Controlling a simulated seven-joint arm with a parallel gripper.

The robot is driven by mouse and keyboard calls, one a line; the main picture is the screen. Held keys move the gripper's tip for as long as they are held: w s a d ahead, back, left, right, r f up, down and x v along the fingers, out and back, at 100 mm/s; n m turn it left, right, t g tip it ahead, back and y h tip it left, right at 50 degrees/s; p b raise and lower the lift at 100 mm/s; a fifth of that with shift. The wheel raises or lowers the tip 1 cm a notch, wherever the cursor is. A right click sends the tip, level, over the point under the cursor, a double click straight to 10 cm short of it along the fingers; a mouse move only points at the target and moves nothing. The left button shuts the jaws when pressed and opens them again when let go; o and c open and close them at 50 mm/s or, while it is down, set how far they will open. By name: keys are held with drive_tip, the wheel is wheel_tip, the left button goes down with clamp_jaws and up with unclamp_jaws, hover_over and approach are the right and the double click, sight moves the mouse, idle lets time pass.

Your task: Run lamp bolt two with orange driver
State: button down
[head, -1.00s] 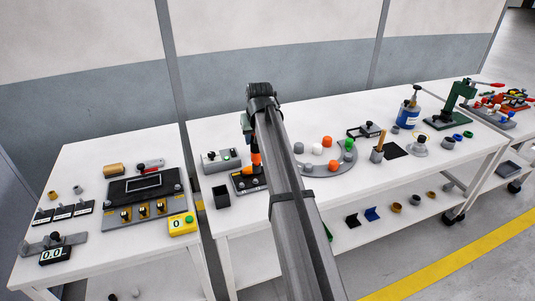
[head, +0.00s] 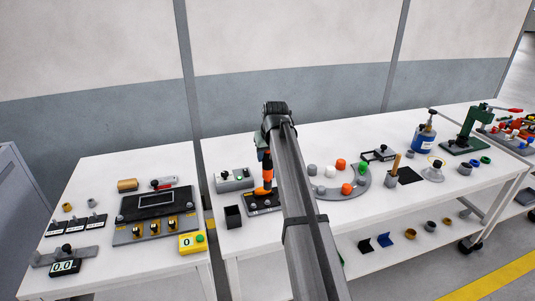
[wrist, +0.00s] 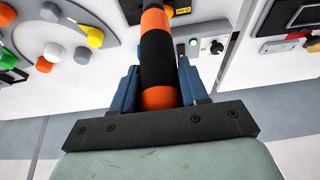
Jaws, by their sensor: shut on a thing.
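My gripper (wrist: 158,88) is shut on the orange driver (wrist: 158,55), a thick handle banded orange and black, between its blue fingers in the wrist view. In the head view the driver (head: 267,174) hangs about upright below my wrist, over a dark plate (head: 250,209) on the middle bench. The plate carries small silver bolts and an orange piece (head: 263,191) beneath the driver. The dark plate also shows at the top of the wrist view (wrist: 132,12), with a yellow label. The driver's tip is hidden, so I cannot tell whether it touches a bolt.
A grey switch box (head: 235,180) with a green light stands behind the plate. A black open bin (head: 233,217) is at its left. A curved grey tray (head: 345,189) with coloured knobs lies to the right, partly behind my arm. A control panel (head: 155,215) is on the left bench.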

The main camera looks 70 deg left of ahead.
sight(267, 171)
drive_tip(key=shift+f, duration=3.55)
drive_tip(key=c, duration=1.1)
unclamp_jaws()
drive_tip(key=shift+c, duration=0.2)
clamp_jaws()
